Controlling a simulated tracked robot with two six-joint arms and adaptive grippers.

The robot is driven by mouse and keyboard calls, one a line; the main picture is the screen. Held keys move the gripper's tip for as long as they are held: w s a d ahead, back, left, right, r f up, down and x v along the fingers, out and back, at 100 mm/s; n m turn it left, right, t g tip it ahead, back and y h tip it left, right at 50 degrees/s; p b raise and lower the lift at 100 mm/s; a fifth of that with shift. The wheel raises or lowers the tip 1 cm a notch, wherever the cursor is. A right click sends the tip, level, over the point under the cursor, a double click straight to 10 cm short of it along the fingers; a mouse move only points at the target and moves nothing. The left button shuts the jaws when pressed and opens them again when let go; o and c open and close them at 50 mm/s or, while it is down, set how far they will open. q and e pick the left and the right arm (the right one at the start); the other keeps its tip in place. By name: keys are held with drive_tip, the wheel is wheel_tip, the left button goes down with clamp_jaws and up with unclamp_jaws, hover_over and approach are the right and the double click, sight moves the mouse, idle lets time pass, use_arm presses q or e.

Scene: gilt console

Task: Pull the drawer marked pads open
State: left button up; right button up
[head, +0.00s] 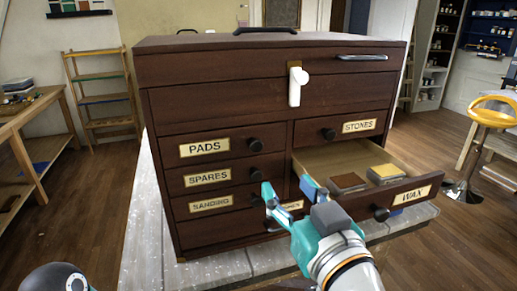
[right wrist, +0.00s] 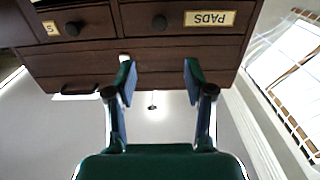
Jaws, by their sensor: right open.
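The dark wooden chest (head: 220,97) has small labelled drawers. The drawer marked pads (head: 229,149) is at the upper left of them and is shut flush. Its round black knob (head: 255,144) is at its right end. In the right wrist view the picture is upside down, and the pads label (right wrist: 209,18) and knob (right wrist: 159,22) show at the top. My right gripper (head: 289,190) is open and empty, in front of the chest, below and right of the pads knob in the head view. In the right wrist view its fingers (right wrist: 158,75) are spread, apart from the knob. My left gripper is not in view.
The wax drawer (head: 414,194) stands pulled out at the lower right, with blocks inside, close to my right gripper. The stones drawer (head: 337,129) is shut. A white hasp (head: 297,85) hangs on the chest front. A workbench (head: 24,145) and yellow stool (head: 487,118) stand apart.

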sight(257, 146)
drive_tip(key=x, duration=1.5)
drive_tip(key=shift+w+a+f, duration=0.15)
drive_tip(key=shift+w+f, duration=0.05)
drive_tip(key=shift+w, duration=0.15)
clamp_jaws()
